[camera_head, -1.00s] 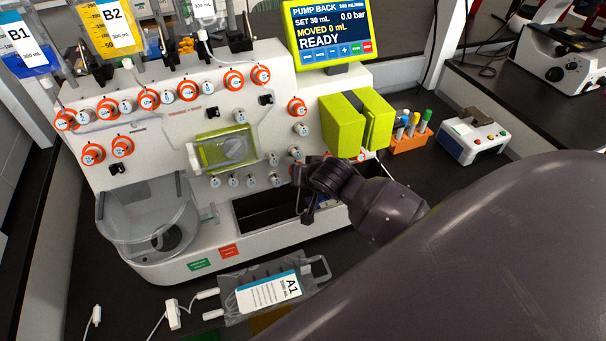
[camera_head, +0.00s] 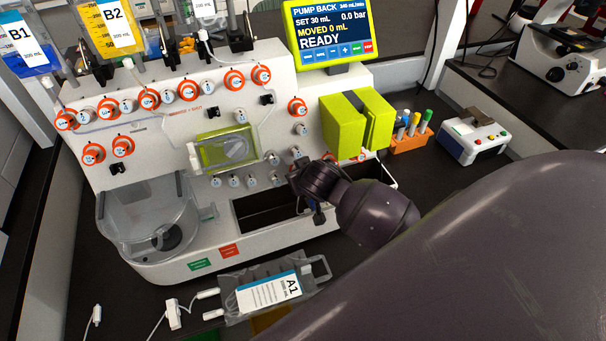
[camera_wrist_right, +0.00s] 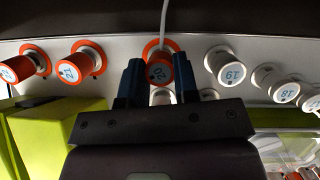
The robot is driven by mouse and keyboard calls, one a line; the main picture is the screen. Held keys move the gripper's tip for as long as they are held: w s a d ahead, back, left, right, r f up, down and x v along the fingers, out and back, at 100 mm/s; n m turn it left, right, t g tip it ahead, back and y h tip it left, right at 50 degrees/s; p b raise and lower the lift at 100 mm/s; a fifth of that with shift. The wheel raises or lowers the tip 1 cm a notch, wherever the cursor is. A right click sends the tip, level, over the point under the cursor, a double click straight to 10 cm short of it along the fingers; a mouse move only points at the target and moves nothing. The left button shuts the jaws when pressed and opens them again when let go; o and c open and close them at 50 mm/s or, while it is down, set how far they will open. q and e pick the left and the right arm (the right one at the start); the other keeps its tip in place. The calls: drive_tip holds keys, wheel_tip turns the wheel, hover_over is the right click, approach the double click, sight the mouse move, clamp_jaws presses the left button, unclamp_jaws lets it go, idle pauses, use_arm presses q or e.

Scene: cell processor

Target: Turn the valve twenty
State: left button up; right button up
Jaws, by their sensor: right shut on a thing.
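Valve twenty is an orange-collared knob (camera_wrist_right: 158,72) in the right wrist view, with its label upside down. My right gripper (camera_wrist_right: 158,80) has its two dark blue fingers on either side of this knob, shut on it. In the head view my right gripper (camera_head: 300,178) is at the lower right of the white machine's front (camera_head: 170,150), and it hides the valve there. My left gripper is not in view.
White valve 19 (camera_wrist_right: 222,66) and valve 18 (camera_wrist_right: 267,76) sit to one side, orange valve 21 (camera_wrist_right: 82,66) to the other. A yellow-green block (camera_head: 345,125) is close above my right gripper. A bag labelled A1 (camera_head: 265,290) lies in front of the machine.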

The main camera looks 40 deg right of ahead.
drive_tip(key=n+h, duration=0.2)
drive_tip(key=n, duration=0.3)
drive_tip(key=n+h, duration=0.2)
drive_tip(key=n, duration=0.2)
drive_tip(key=shift+a+f+n+t, duration=0.1)
drive_tip(key=shift+a+n+t, duration=0.05)
drive_tip(key=shift+n+t, duration=0.25)
idle(0.5)
drive_tip(key=o, duration=0.9)
drive_tip(key=shift+s+a, duration=0.1)
drive_tip(key=v, duration=1)
drive_tip(key=shift+s+a+b, duration=0.2)
drive_tip(key=shift+s+b, duration=0.05)
drive_tip(key=shift+b, duration=0.05)
